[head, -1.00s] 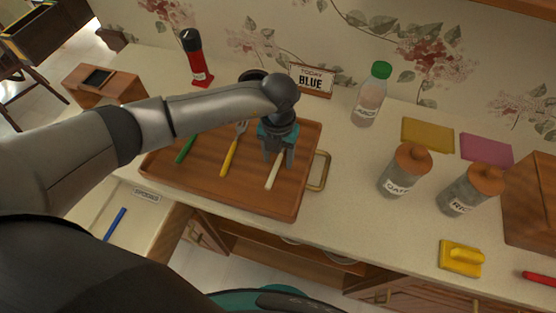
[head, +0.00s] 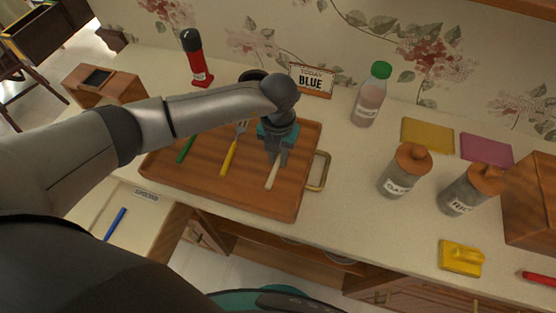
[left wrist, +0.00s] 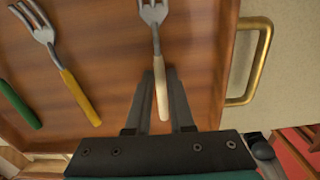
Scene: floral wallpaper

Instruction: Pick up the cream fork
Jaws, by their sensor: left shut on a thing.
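The cream fork (head: 271,178) is at the right side of the wooden tray (head: 240,202). In the left wrist view its cream handle (left wrist: 162,100) lies between my left gripper's fingers and its metal tines point to the top. My left gripper (head: 278,156) reaches down from above and is shut on the handle; its fingers also show in the left wrist view (left wrist: 160,74). I cannot tell whether the fork is clear of the tray floor. My right gripper is not in view.
A yellow fork (head: 229,158) and a green-handled utensil (head: 185,149) lie left in the tray. A brass handle (head: 319,171) is on its right side. A "BLUE" sign (head: 311,80), a green-capped bottle (head: 370,95) and jars (head: 405,170) stand beyond. An open drawer holds a blue utensil (head: 115,223).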

